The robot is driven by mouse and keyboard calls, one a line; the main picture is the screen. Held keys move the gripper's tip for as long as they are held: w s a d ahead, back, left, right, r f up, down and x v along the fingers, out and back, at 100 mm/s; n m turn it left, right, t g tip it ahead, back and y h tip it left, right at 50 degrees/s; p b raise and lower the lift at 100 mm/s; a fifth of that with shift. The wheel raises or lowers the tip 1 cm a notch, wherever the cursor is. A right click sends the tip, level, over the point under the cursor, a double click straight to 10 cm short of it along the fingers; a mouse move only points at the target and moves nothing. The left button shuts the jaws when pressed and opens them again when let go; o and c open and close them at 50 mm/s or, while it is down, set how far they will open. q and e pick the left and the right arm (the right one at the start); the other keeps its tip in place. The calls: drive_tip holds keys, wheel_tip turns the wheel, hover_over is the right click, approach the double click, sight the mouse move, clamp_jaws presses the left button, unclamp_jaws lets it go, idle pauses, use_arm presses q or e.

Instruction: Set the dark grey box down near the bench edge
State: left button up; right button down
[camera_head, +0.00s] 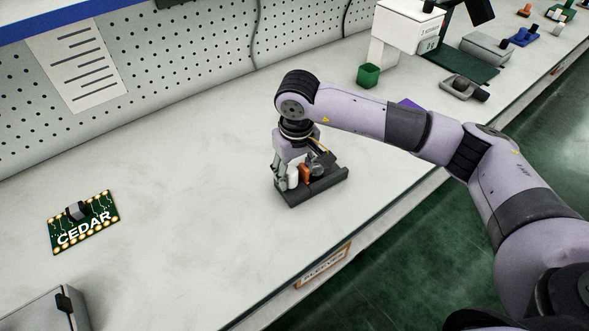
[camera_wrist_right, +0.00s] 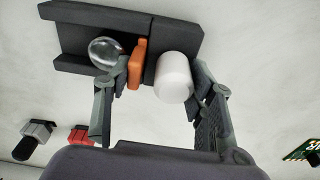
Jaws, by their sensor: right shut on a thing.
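The dark grey box (camera_head: 326,189) is low, with a white cylinder (camera_head: 293,176) and an orange piece (camera_head: 305,174) in it. It is at or just above the bench top, near the front edge; I cannot tell if it touches. The right wrist view shows the box (camera_wrist_right: 180,32) with a shiny round part (camera_wrist_right: 105,52) beside the orange piece. My right gripper (camera_head: 298,170) reaches down to it and is shut on it, fingers on either side of the orange piece and cylinder (camera_wrist_right: 174,76). The exact contact is partly hidden. My left gripper is out of view.
The bench (camera_head: 180,190) is bare around the box. A green CEDAR board (camera_head: 84,222) lies at left, a grey case (camera_head: 40,310) at the bottom left. A green cup (camera_head: 369,75) and a white machine (camera_head: 408,25) stand behind. A pegboard (camera_head: 200,50) runs along the back.

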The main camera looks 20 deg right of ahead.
drive_tip(key=shift+f, duration=0.1)
drive_tip(key=c, duration=1.1)
unclamp_jaws()
drive_tip(key=o, duration=0.5)
drive_tip(key=r, duration=0.8)
drive_tip(key=s+r, duration=0.1)
drive_tip(key=r, duration=0.2)
drive_tip(key=shift+s+r, duration=0.1)
drive_tip(key=shift+r, duration=0.3)
